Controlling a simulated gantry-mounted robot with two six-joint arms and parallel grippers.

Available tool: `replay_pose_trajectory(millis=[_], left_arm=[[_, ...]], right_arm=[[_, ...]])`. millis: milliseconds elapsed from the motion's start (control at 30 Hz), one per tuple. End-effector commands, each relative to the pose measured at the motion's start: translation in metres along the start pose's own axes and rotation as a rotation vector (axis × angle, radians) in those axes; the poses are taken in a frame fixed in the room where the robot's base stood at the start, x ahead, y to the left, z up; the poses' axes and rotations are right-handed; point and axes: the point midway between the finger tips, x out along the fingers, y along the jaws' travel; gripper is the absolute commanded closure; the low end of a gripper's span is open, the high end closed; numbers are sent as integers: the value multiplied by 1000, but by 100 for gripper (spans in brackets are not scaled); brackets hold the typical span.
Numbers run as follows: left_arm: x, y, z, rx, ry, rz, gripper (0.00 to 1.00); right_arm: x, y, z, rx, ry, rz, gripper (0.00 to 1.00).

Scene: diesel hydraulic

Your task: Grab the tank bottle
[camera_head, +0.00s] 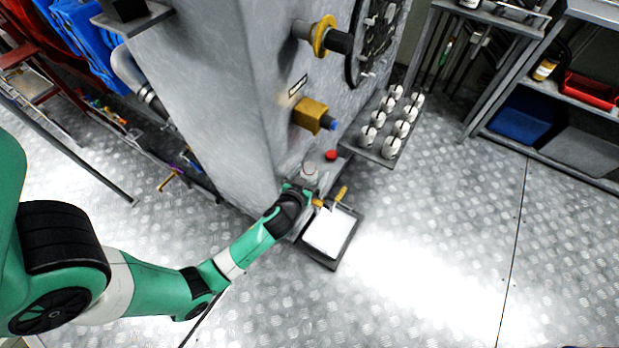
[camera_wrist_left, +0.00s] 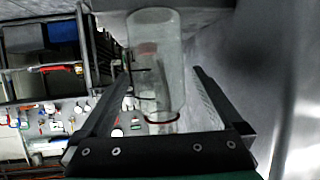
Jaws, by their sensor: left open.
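The tank bottle (camera_wrist_left: 158,55) is a clear, see-through bottle with a thin red ring at one end. In the left wrist view it lies between the two fingers of my left gripper (camera_wrist_left: 160,72), which stand apart on either side of it with gaps showing. In the head view my left gripper (camera_head: 304,188) is low beside the grey machine, at the bottle (camera_head: 310,171), which shows only small and is partly hidden. My right gripper is in neither view.
The tall grey machine (camera_head: 225,95) stands close to my left gripper. A tray with a white sheet (camera_head: 328,232) and yellow-handled parts (camera_head: 341,193) lie beside it. The metal floor (camera_head: 430,270) is clear.

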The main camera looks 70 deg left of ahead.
Motion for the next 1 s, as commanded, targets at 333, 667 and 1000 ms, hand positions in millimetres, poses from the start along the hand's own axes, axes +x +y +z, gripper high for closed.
replay_pose_trajectory(millis=[333,667,1000], left_arm=[[24,0,0,0,-1,0,0],[24,0,0,0,0,0,50],[24,0,0,0,0,0,93]], right_arm=[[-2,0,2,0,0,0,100],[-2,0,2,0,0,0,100],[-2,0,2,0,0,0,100]])
